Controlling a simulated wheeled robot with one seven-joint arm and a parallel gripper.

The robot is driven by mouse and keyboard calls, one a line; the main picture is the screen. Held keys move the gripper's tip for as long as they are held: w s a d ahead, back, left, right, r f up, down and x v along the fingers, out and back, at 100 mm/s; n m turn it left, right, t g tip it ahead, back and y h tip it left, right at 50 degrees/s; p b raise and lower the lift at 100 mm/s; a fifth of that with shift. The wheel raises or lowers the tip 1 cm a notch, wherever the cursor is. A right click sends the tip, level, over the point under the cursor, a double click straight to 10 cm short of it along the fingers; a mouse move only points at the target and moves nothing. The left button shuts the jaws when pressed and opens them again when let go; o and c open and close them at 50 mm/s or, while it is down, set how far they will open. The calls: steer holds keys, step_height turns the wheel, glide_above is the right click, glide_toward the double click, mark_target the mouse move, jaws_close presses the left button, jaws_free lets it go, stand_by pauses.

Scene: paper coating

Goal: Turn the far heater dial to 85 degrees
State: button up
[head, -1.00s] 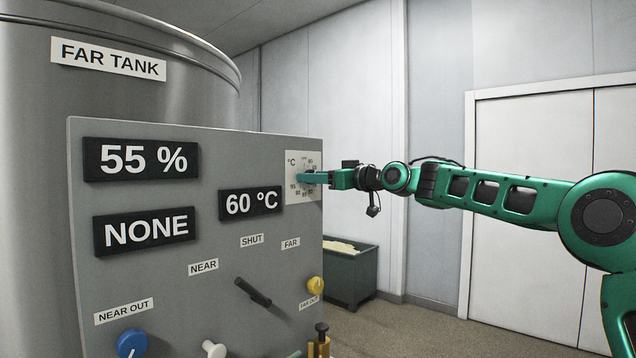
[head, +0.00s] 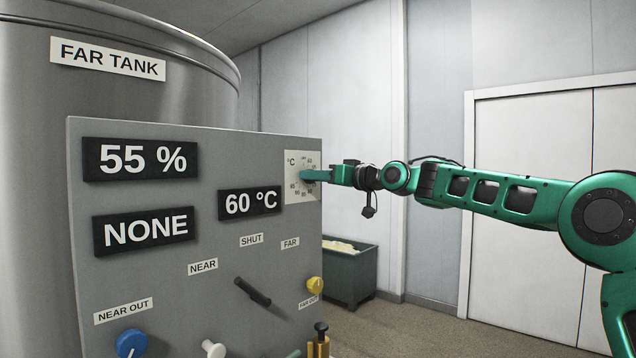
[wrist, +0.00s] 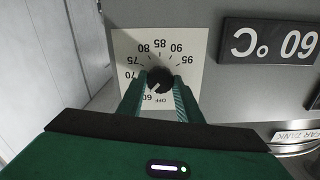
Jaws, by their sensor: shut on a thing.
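The far heater dial shows in the wrist view as a black knob (wrist: 160,79) on a white scale plate (wrist: 190,45), with OFF and numbers from 60 to 95 around it. A pale mark on the knob points toward the 60 side of the scale. My gripper (wrist: 159,91) has its two green fingers on either side of the knob, shut on it. In the head view my gripper (head: 306,175) reaches the scale plate (head: 293,161) from the right and hides the knob. The temperature display (head: 250,203) reads 60 °C.
The grey panel also carries a 55 % display (head: 142,159), a NONE display (head: 144,231), a black lever (head: 253,291), a blue knob (head: 131,342) and a yellow knob (head: 315,285). A dark green bin (head: 349,274) stands behind the panel's right edge.

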steer(key=m, duration=1.8)
steer(key=f+m, duration=0.1)
steer(key=m, duration=0.8)
steer(key=shift+w+d, duration=0.15)
steer(key=shift+w, duration=0.05)
steer(key=shift+f+m, duration=0.1)
steer(key=shift+m, duration=0.2)
steer(key=o, duration=1)
steer(key=shift+o, duration=0.2)
steer(key=shift+s+r, duration=0.15)
steer(key=shift+r, duration=0.05)
